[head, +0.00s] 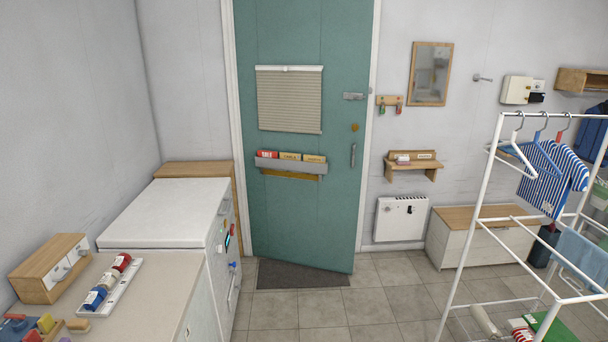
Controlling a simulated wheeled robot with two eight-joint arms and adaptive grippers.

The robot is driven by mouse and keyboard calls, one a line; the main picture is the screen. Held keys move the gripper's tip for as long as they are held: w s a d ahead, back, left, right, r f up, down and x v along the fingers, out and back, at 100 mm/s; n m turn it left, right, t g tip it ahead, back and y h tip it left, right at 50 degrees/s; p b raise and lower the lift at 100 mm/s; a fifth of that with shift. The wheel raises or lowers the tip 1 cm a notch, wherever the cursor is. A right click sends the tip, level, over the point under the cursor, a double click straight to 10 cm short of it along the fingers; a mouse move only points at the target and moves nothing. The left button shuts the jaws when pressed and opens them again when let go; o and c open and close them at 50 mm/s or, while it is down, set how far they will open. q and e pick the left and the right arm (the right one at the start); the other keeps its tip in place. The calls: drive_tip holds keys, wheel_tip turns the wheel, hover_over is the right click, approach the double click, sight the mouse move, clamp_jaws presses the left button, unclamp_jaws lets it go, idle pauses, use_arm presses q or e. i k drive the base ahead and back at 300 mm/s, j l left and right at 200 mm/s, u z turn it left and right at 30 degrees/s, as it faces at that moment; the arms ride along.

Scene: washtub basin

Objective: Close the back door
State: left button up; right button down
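The back door (300,215) is a teal panel in a white frame at the middle of the head view. It appears slightly ajar: its lower edge slopes down to the right, and its right edge seems to stand out from the frame into the room. A grey vertical pull handle (353,155) is on its right side, with a brass lock piece (355,128) and a grey latch (353,96) above. The door carries a pleated blind (290,100) and a grey rack (290,167) with boxes. Neither of my grippers is in view.
A dark mat (300,280) lies at the door's foot. A white appliance (170,220) and a counter (165,290) stand at the left. A white drying rack (463,230) with hung clothes and a bench (455,240) stand at the right. The tiled floor between is clear.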

sight(310, 223)
drive_tip(key=i, duration=2.15)
drive_tip(key=i+j+z, duration=0.1)
drive_tip(key=i, duration=1)
drive_tip(key=i+j, duration=0.1)
drive_tip(key=i, duration=0.95)
